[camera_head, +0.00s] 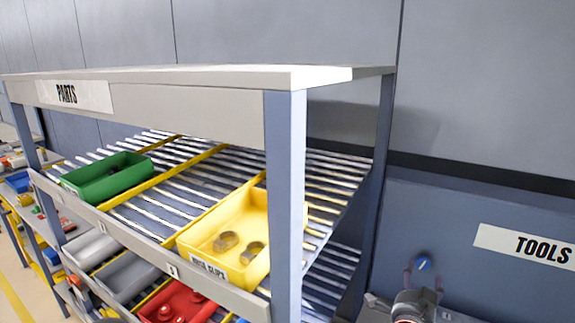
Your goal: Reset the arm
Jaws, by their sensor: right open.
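My right gripper (422,273) shows at the bottom right, in front of the blue panel with the TOOLS label. Its two fingers are apart and point up. A small round blue item (424,263) shows between the fingertips; I cannot tell whether it touches them or lies behind them. My left gripper is not in view.
A PARTS rack (190,122) with a grey frame fills the left and middle. Its roller shelves hold a green bin (108,178), a yellow hose clips bin (228,236) with two rings, and a red bin (180,303) below. The TOOLS panel (430,215) stands right of the rack.

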